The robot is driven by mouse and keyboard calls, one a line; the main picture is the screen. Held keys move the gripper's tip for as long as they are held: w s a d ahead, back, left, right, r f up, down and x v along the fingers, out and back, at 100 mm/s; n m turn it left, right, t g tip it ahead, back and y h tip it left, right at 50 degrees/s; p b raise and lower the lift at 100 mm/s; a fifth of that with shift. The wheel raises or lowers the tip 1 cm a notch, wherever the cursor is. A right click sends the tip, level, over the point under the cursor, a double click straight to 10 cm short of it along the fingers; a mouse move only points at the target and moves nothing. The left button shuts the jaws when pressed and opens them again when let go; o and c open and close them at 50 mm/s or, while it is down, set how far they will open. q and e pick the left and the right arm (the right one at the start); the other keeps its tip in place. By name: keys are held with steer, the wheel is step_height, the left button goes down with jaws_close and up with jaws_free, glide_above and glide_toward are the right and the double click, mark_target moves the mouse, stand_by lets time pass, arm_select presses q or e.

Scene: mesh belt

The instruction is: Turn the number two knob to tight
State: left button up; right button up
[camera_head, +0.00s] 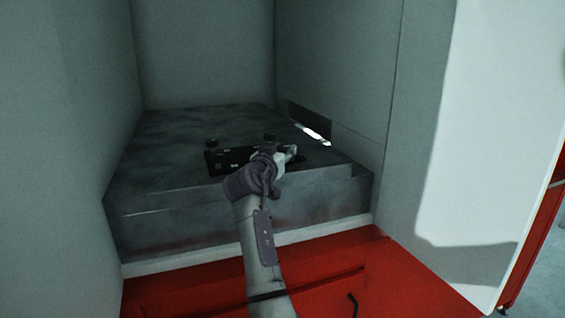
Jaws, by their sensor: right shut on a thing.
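A black panel (225,160) with small pale marks lies on the grey block. One dark knob (212,142) stands at its back left and another dark knob (270,136) at its back right. The marks are too small to read, so I cannot tell which knob is number two. My right gripper (289,154) reaches in from below and is shut at the panel's right end. It is shut on a knob there, which the fingers and wrist mostly hide. My left gripper is not in view.
The grey block (165,170) sits in a recess between pale walls. A slot (313,132) with a bright strip opens in the right wall. A red surface (180,292) lies in front, below my arm. The block's left top is clear.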

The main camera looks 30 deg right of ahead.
stand_by(0.4)
steer(key=o, duration=1.2)
steer(key=shift+c, duration=0.2)
steer(key=shift+a, duration=0.1)
steer(key=v, duration=0.7)
steer(key=shift+s+a, duration=0.1)
